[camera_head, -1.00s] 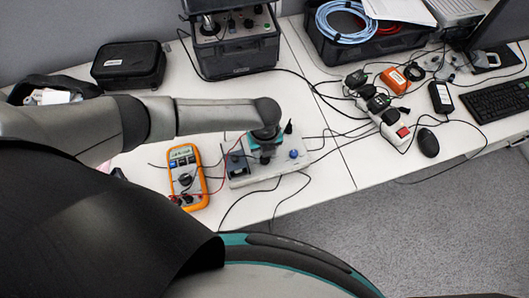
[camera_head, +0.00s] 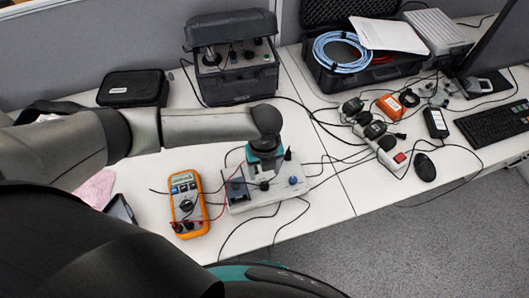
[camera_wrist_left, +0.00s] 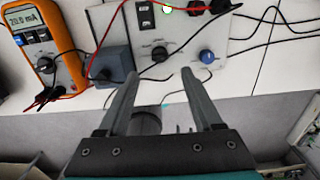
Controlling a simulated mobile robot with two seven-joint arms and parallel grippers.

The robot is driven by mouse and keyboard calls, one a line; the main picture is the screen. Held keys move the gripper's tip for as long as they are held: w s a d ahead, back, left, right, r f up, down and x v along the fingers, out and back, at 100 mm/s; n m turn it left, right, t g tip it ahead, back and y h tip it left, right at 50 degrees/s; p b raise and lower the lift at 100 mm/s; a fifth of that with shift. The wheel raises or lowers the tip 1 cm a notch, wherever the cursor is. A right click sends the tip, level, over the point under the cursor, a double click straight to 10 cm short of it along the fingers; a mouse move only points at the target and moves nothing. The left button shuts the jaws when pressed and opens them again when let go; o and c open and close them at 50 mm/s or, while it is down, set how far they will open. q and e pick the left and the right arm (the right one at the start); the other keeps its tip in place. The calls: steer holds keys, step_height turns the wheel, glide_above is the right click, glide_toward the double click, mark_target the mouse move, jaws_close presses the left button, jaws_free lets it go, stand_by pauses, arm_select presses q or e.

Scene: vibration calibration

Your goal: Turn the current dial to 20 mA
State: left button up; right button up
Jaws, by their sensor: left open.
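The control panel (camera_head: 275,188) lies on the white table, a light board with a black knob (camera_wrist_left: 160,53), a blue knob (camera_wrist_left: 207,56) and switches. Labels are too small to tell which knob is the current dial. My left gripper (camera_wrist_left: 160,74) is open and empty. In the wrist view its fingertips lie just below the black knob, one to each side, with no visible contact. In the head view my wrist hides part of the panel. An orange multimeter (camera_head: 187,205) stands left of the panel; its display (camera_wrist_left: 36,19) appears to read 20.0 mA.
Black and red cables cross the table around the panel. A black case (camera_head: 133,88), an instrument box (camera_head: 236,70), a power strip (camera_head: 381,146) and a mouse (camera_head: 425,167) stand farther off. The table's front edge is close to the panel.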

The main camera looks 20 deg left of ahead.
arm_select(q)
step_height(320, 180, up, 8)
steer(key=shift+f+p, duration=0.25)
steer(key=shift+p, duration=0.2)
steer(key=shift+s, duration=0.1)
